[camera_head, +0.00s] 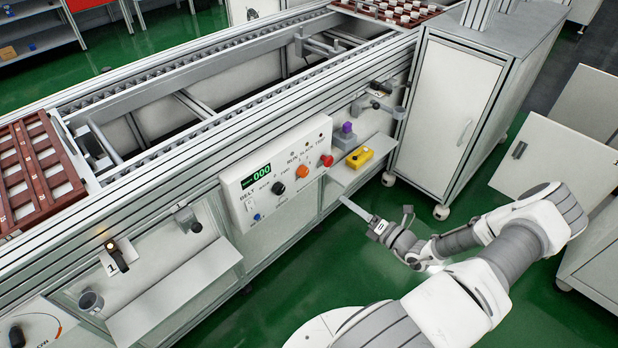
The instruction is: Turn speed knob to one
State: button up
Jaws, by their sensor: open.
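A white control panel (244,190) is fixed on the front side of the conveyor frame. It has a green display reading 000 and a row of controls. A black knob (278,188) sits below and right of the display; its small label and pointer are too small to read surely. An orange control (302,171), a red button (327,160) and a small blue control (257,217) are on the same panel. My gripper (350,207) is right of and below the panel, apart from it. It is open and points up and left, touching nothing visible.
A shelf right of the panel carries a yellow box (360,157) and a purple-topped item (346,130). An empty shelf (170,297) juts out at the lower left. A white cabinet (455,105) stands at the upper right. Green floor between my arm and the conveyor is clear.

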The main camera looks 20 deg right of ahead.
aim_at(306, 172)
jog(key=b+x, duration=0.4)
jog(key=x, duration=1.3)
jog(key=shift+s, duration=0.1)
grip_shut()
